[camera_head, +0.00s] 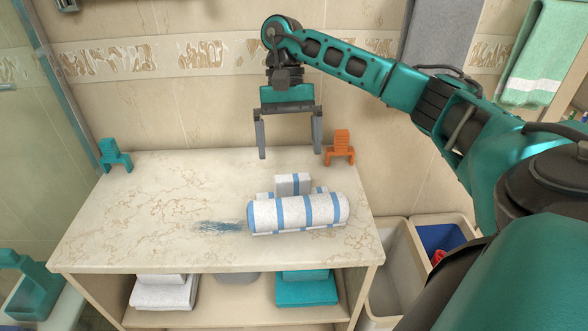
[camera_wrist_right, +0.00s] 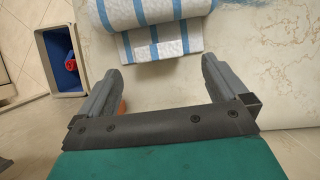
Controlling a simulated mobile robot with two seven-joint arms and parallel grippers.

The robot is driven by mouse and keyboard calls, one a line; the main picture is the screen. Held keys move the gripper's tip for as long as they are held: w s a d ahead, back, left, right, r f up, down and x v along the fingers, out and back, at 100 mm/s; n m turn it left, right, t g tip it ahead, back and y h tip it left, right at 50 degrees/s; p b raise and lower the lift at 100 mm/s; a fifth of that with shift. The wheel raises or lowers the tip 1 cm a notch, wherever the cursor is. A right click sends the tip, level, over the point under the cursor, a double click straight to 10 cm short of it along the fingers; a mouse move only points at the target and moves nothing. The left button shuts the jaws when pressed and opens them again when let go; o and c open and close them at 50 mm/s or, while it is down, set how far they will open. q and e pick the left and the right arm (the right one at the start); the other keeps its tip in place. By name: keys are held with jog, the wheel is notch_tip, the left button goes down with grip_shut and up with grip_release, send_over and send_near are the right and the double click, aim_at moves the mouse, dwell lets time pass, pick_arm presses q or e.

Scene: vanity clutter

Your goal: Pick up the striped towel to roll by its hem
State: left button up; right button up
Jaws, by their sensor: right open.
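A white towel with blue stripes (camera_head: 298,212) lies as a thick roll on the marbled counter, and it also shows at the top of the wrist view (camera_wrist_right: 160,10). A smaller striped piece (camera_head: 293,184) stands against the roll's far side; I cannot tell whether it belongs to the same towel. It shows in the wrist view too (camera_wrist_right: 156,44). My right gripper (camera_head: 289,155) is open and empty, fingers down, beyond the towel near the counter's back edge. In the wrist view its fingertips (camera_wrist_right: 158,66) flank the smaller piece, apparently apart from it. My left gripper is out of view.
An orange stand (camera_head: 341,148) is close beside my right gripper. A teal stand (camera_head: 115,156) is at the back left. A blue smear (camera_head: 218,227) lies left of the roll. The counter's left side (camera_head: 130,220) is clear. Bins (camera_head: 395,270) stand at the right.

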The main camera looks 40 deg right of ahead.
aim_at(293, 179)
jog(key=shift+b+x, duration=0.4)
jog(key=shift+x, duration=1.1)
jog(key=shift+s+x, duration=0.2)
jog(key=shift+x, duration=0.9)
jog(key=shift+s+x, duration=0.15)
jog(key=shift+x, duration=0.95)
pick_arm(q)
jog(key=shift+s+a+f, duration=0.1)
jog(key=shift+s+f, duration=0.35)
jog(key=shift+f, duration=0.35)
pick_arm(e)
jog(key=shift+a+r, duration=0.1)
jog(key=shift+r, duration=0.1)
jog(key=shift+c, duration=0.3)
jog(key=c, duration=0.6)
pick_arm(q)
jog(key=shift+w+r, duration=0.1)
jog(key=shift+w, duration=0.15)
pick_arm(e)
jog(key=c, duration=0.4)
